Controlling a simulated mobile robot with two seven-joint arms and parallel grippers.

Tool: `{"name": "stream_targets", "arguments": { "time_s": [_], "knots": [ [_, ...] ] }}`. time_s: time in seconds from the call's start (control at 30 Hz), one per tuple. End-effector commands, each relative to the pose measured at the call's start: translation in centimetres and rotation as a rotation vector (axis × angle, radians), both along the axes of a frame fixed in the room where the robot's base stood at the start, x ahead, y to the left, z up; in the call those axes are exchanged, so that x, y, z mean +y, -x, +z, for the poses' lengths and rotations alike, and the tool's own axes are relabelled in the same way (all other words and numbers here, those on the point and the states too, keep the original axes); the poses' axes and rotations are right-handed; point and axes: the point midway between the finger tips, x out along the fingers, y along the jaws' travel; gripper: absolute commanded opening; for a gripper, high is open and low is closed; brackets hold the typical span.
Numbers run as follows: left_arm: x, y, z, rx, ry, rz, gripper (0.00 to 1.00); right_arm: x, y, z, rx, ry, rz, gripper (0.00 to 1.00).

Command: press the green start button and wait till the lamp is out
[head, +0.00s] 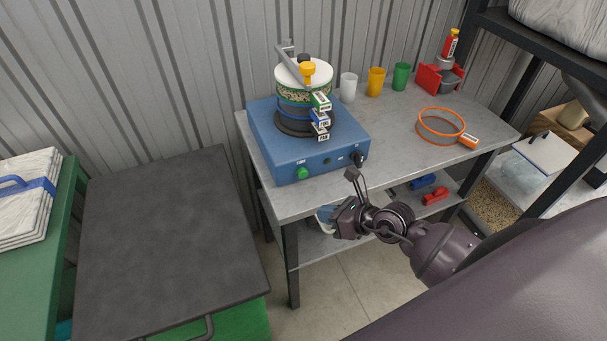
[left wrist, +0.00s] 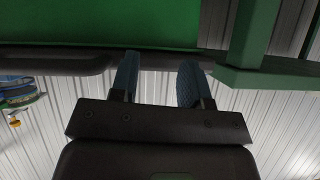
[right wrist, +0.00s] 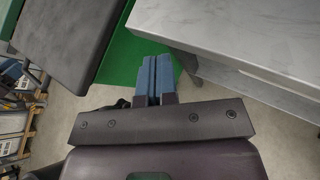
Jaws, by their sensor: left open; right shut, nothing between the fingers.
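The green start button (head: 303,173) is on the left of the front panel of a blue shaker base (head: 267,148), which stands on a grey bench. Small dark and dim dots sit further right on the panel; I cannot tell which is the lamp or whether it is lit. My right gripper (head: 354,176) is in front of the bench, right of the button and apart from it. Its fingers are shut and empty in the right wrist view (right wrist: 154,78). My left gripper (left wrist: 158,82) is open and empty under a green surface, outside the head view.
A stack of tagged sieves (head: 303,98) is clamped on the base. Cups (head: 375,82), an orange ring (head: 440,122) and a red holder (head: 436,80) stand on the bench (head: 400,150). A dark-topped table (head: 165,235) is at left. A shelf rack is at right.

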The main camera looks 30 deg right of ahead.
Motion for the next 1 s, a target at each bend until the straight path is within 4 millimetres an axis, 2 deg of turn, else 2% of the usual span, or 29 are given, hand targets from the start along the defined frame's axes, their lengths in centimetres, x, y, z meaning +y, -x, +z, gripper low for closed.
{"name": "stream_targets", "arguments": {
  "time_s": [0.27, 0.77, 1.0],
  "knots": [
    [0.0, 0.0, -0.4, 0.002, 0.0, 0.0, 0.43, 0.0, -0.6, -0.1, -0.002, -0.001, 0.0, 0.0],
    [-0.1, 0.1, -3.4, 0.014, 0.0, -0.002, 0.43, -0.4, -6.2, -0.3, 0.0, -0.001, 0.0, 0.0],
    [-0.1, 0.1, -3.6, 0.015, 0.0, -0.003, 0.43, -0.5, -8.2, 0.0, -0.001, -0.002, -0.001, 0.0]
  ]
}}
